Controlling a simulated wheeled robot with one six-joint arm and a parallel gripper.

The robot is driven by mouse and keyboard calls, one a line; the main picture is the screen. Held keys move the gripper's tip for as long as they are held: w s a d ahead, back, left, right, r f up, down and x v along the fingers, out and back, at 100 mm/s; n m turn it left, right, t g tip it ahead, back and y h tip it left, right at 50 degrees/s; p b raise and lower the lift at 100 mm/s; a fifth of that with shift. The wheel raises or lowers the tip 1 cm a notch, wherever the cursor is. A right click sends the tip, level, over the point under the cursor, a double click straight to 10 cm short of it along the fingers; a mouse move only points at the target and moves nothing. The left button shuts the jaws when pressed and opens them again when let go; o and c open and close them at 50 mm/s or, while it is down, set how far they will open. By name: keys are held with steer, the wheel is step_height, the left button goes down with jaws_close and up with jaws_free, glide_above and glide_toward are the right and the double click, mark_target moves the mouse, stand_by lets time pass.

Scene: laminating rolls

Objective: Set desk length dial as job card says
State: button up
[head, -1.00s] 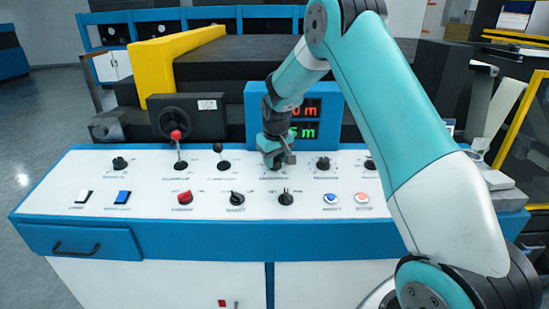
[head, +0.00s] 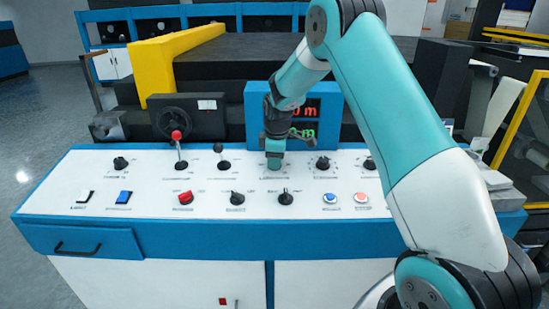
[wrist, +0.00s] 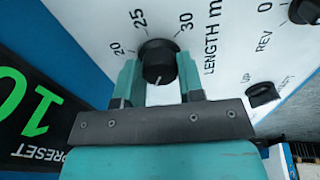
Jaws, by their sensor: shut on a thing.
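The length dial (wrist: 158,58) is a black round knob on the white panel, seen in the wrist view with 20, 25, 30 and "LENGTH m" printed around it. My gripper (wrist: 158,80) is shut on it, a teal finger on each side. A pale mark shows on the knob's side facing my gripper. In the head view my gripper (head: 274,158) stands over the dial and hides it. The display (head: 318,110) behind shows red digits above green ones, partly hidden by my arm. In the wrist view the preset display (wrist: 35,110) shows a green 10, cut off.
The white panel of the blue desk (head: 75,240) carries several other knobs, a red-topped lever (head: 177,137), a red switch (head: 186,198) and blue and red buttons (head: 330,198). A black knob (wrist: 306,10) and a small switch (wrist: 263,94) lie to the right in the wrist view.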

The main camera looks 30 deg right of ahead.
steer(key=shift+d+n, duration=0.1)
steer(key=shift+n, duration=1.8)
steer(key=o, duration=0.9)
steer(key=s+r, duration=0.1)
steer(key=r, duration=0.4)
steer(key=s+r+b, duration=0.1)
steer(key=r, duration=0.5)
steer(key=r+b, duration=0.1)
steer(key=r, duration=0.5)
steer(key=shift+s+a+r, duration=0.1)
steer(key=shift+s+a, duration=0.25)
steer(key=shift+s, duration=0.05)
